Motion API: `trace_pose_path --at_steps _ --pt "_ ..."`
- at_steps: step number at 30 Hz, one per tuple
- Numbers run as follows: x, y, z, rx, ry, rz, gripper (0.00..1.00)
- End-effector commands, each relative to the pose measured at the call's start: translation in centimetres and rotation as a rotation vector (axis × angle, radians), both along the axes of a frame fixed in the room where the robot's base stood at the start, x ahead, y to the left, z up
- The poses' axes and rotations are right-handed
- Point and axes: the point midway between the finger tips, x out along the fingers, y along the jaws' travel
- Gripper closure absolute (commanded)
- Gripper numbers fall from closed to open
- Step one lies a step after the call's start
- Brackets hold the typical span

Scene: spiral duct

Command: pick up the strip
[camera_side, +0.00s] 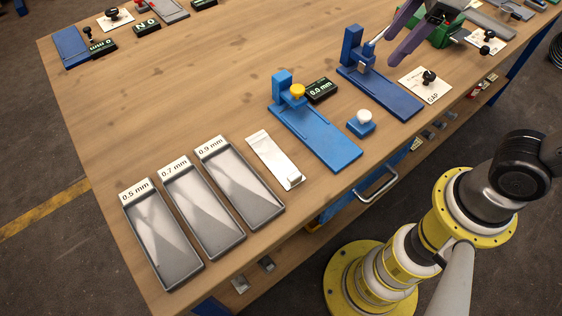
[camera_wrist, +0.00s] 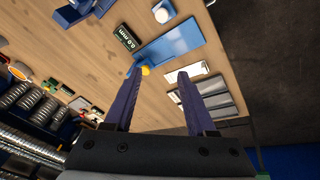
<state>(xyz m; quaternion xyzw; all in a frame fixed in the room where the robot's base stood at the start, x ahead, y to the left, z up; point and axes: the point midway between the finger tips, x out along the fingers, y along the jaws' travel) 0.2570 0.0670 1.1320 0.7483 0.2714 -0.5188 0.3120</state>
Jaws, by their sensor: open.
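A pale, shiny strip-like plate (camera_side: 270,158) lies on the bench between the grey trays and a blue gauge, with a small raised block at its near end. I cannot tell whether it is a bare strip or a strip on a holder. It also shows as a white piece in the wrist view (camera_wrist: 197,69), partly hidden behind the right finger. My gripper (camera_side: 388,50) has purple fingers and is above the back right of the bench, well away from the plate. In the wrist view my gripper (camera_wrist: 158,73) is open, with nothing between its fingers.
Grey trays (camera_side: 206,208) labelled 0.5, 0.7 and 0.9 mm lie left of the plate. The blue gauge (camera_side: 335,150) with a yellow knob (camera_side: 297,90) and a 0.0 mm display (camera_side: 320,90) stands to its right. Another blue fixture (camera_side: 393,98) stands below my gripper. The bench's left middle is clear.

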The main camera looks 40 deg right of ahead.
Motion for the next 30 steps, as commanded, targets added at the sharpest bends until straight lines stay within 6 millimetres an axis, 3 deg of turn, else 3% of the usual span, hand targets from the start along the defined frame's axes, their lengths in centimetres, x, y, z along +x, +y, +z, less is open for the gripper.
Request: trace_pose_path --at_steps 3,6,12,16,20,30 --pt "2.7 5.3 -1.7 -0.059 0.085 0.244 0.44" --pt "3.8 10.0 -3.8 -0.102 0.148 0.416 0.44" --pt "2.9 16.9 -8.4 -0.166 0.251 0.605 0.44" --pt "1.6 18.3 -9.9 -0.187 0.283 0.653 0.44" --pt "1.4 18.4 -10.9 -0.190 0.286 0.661 0.44" --pt "1.4 18.3 -16.9 -0.190 0.286 0.658 0.44"
